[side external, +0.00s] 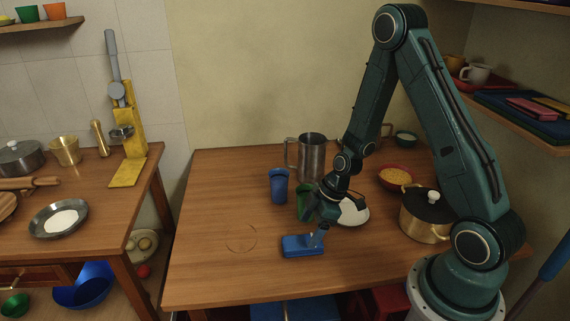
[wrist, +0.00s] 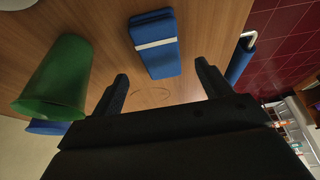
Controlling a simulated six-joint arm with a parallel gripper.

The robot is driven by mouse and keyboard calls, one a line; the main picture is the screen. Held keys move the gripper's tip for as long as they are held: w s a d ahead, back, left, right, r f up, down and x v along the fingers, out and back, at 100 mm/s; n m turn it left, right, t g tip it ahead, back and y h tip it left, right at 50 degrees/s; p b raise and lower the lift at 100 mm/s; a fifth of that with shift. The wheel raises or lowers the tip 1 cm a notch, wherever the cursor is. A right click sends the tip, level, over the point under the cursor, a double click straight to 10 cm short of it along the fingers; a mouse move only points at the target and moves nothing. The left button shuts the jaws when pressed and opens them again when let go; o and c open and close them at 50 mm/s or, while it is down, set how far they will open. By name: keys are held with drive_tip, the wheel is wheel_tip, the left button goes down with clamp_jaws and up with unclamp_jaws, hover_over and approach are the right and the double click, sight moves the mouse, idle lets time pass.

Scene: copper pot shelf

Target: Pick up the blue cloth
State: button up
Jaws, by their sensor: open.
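A folded blue cloth (side external: 300,246) lies on the wooden table, toward its front edge. In the wrist view the blue cloth (wrist: 158,58) is a thick folded block with a white stripe, beyond the fingertips and roughly between them. My gripper (side external: 321,232) is above the table, at the cloth's right end in the side view. In the wrist view the gripper (wrist: 163,74) has its two dark fingers wide apart with nothing between them. I cannot tell exactly how high the fingertips are above the cloth.
A green cup (wrist: 62,75) stands close beside my gripper, with a blue cup (side external: 279,186) near it. The table's front left is clear.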

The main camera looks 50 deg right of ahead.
sight(302, 240)
drive_tip(key=shift+a+f, duration=0.1)
drive_tip(key=shift+f, duration=0.15)
drive_tip(key=shift+x, duration=1.8)
drive_tip(key=shift+w+a+f, duration=0.2)
drive_tip(key=shift+w+f, duration=0.05)
drive_tip(key=shift+f, duration=0.3)
drive_tip(key=shift+f, duration=0.25)
drive_tip(key=c, duration=1.1)
